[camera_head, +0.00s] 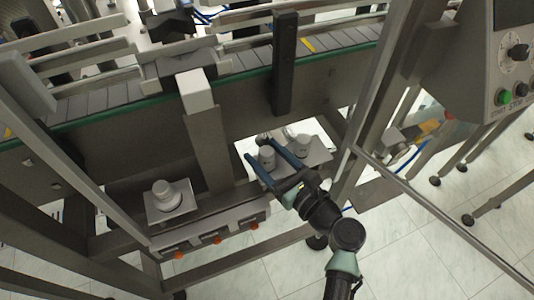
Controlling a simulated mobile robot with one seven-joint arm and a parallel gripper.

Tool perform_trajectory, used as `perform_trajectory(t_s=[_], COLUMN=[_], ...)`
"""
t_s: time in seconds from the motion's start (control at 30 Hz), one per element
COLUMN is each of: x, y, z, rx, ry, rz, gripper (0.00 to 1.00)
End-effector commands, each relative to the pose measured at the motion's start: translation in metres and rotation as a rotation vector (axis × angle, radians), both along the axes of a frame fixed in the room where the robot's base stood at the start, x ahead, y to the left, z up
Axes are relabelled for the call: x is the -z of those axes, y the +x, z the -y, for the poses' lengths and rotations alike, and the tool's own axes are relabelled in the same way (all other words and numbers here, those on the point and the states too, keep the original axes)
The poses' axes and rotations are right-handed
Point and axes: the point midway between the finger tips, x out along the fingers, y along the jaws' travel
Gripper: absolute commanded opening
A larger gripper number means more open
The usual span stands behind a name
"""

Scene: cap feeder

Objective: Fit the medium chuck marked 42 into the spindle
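My gripper (262,151) reaches in from the lower right with two blue fingers spread wide. A pale round chuck (267,157) stands upright between the fingers, with a gap visible beside it, so the fingers look open around it. A second pale chuck (303,143) stands on the metal plate (318,152) just right of the fingers. A third pale round piece (164,192) sits on a separate square plate (180,211) at the left. The number markings are too small to read. I cannot tell which part is the spindle.
A conveyor (230,66) with a green edge runs across the top. A grey post with a pale block (196,91) rises left of my gripper. A slanted frame post (375,105) stands to the right. A control panel (512,75) is at upper right.

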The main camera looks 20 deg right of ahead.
Motion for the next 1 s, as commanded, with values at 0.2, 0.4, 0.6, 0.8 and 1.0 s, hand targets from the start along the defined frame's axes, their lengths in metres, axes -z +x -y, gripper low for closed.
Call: perform_trajectory(t_s=[0.2, 0.4, 0.6, 0.8, 1.0], x=[0.0, 0.0, -0.003, -0.012, -0.02], y=[0.0, 0.0, 0.0, 0.0, 0.0], z=[0.0, 0.0, 0.0, 0.0, 0.001], rx=[0.0, 0.0, 0.0, 0.0, 0.001], ry=[0.0, 0.0, 0.0, 0.0, -0.001], rz=[0.0, 0.0, 0.001, 0.001, 0.0], gripper=[0.25, 0.0, 0.0, 0.0, 0.0])
